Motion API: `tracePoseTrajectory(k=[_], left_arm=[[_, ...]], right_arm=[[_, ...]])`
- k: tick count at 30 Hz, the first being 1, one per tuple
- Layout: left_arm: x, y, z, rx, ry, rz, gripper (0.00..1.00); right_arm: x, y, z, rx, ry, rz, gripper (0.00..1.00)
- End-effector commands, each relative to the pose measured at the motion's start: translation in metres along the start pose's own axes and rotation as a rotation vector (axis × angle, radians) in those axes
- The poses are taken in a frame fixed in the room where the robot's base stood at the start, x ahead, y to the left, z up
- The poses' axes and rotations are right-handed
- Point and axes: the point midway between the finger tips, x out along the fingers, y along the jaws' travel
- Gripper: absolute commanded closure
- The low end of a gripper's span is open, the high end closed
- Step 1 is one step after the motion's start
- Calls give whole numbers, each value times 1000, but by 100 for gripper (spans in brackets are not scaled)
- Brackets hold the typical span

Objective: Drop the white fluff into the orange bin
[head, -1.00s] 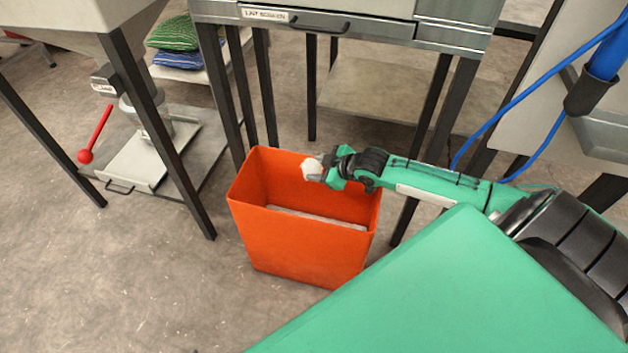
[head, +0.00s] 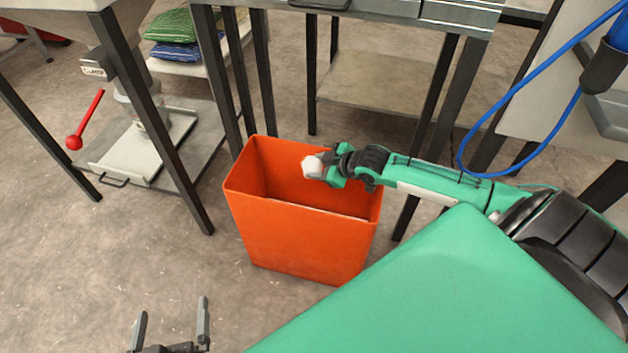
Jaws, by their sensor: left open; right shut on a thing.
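The orange bin (head: 298,237) stands upright on the floor in the middle of the head view, its open top facing up. Its inside is only partly visible. The white fluff (head: 312,167) is a small pale clump at the end of my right arm, over the bin's opening. My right gripper (head: 321,166) is shut on the fluff; the fluff partly hides the fingertips. My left gripper (head: 172,322) shows at the bottom edge, left of the bin and apart from it, with its two fingers spread and nothing between them.
A metal table (head: 455,12) with dark legs stands behind the bin. At the left is a stand with a red-knobbed lever (head: 75,142). A blue hose (head: 520,165) hangs at right.

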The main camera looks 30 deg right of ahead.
Motion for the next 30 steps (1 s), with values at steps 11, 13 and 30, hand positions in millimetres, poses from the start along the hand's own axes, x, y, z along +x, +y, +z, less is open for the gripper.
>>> tracePoseTrajectory(k=[11, 13, 30], left_arm=[[2, 3, -13, -3, 109, 10, 0], [2, 3, -13, -3, 110, 10, 0], [2, 3, -13, -2, 107, 10, 0]], right_arm=[[3, -2, 4, 0, 0, 0, 93], [3, -2, 4, 0, 0, 0, 93], [2, -2, 4, 0, 0, 0, 30]])
